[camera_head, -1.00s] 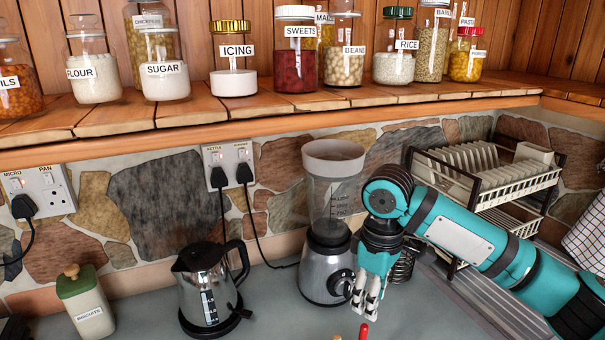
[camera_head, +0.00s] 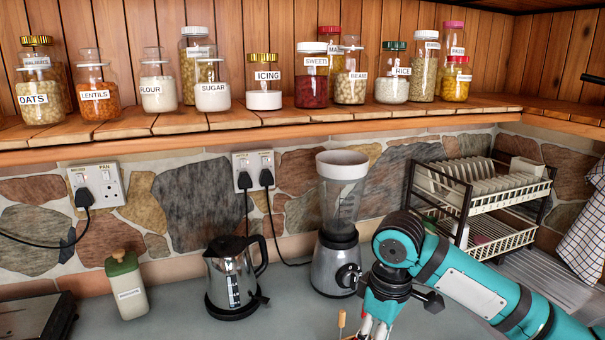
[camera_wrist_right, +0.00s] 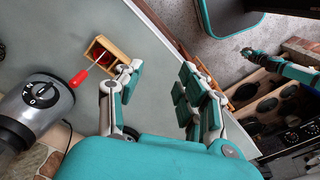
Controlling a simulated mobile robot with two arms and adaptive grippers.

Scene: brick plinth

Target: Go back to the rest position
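My right gripper (camera_wrist_right: 160,78) is open in the right wrist view, with a clear gap between its fingers and nothing held. In the head view my right gripper (camera_head: 374,328) points down at the bottom edge, in front of the blender, with its tips cut off. A small wooden holder (camera_wrist_right: 122,62) with a red-handled utensil (camera_wrist_right: 80,77) lies just beyond the left finger in the wrist view, apart from it. My left gripper (camera_wrist_right: 246,51) seems to show small at the upper right of the wrist view; its finger state is unclear. It is outside the head view.
The blender (camera_head: 336,265) stands close to my right arm. A kettle (camera_head: 232,280) and a biscuit jar (camera_head: 127,285) stand further left. A dish rack (camera_head: 485,205) is behind my arm. The jar shelf (camera_head: 180,122) runs above. Grey counter lies clear between the kettle and biscuit jar.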

